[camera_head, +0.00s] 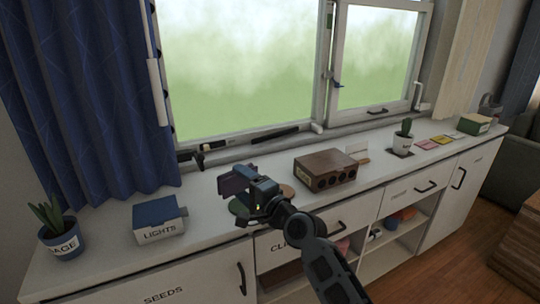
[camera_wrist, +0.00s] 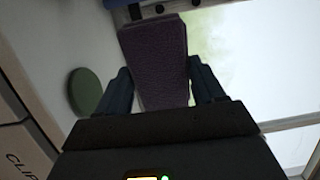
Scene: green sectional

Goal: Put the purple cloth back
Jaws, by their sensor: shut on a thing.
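The purple cloth (camera_wrist: 155,62) looks like a flat, stiff-edged folded piece in the wrist view, between the two dark fingers of my gripper (camera_wrist: 158,90). In the head view the cloth (camera_head: 236,180) shows at the tip of my gripper (camera_head: 250,186), above the white counter near the window. My gripper is shut on the cloth. Part of the cloth's lower end is hidden by the gripper.
The white counter (camera_head: 205,215) bears a LIGHTS box (camera_head: 160,219), a potted plant (camera_head: 59,235), a brown box with round holes (camera_head: 325,170) and a small cactus (camera_head: 403,140). A green disc (camera_wrist: 85,92) lies near my gripper. An open shelf (camera_head: 385,250) is below.

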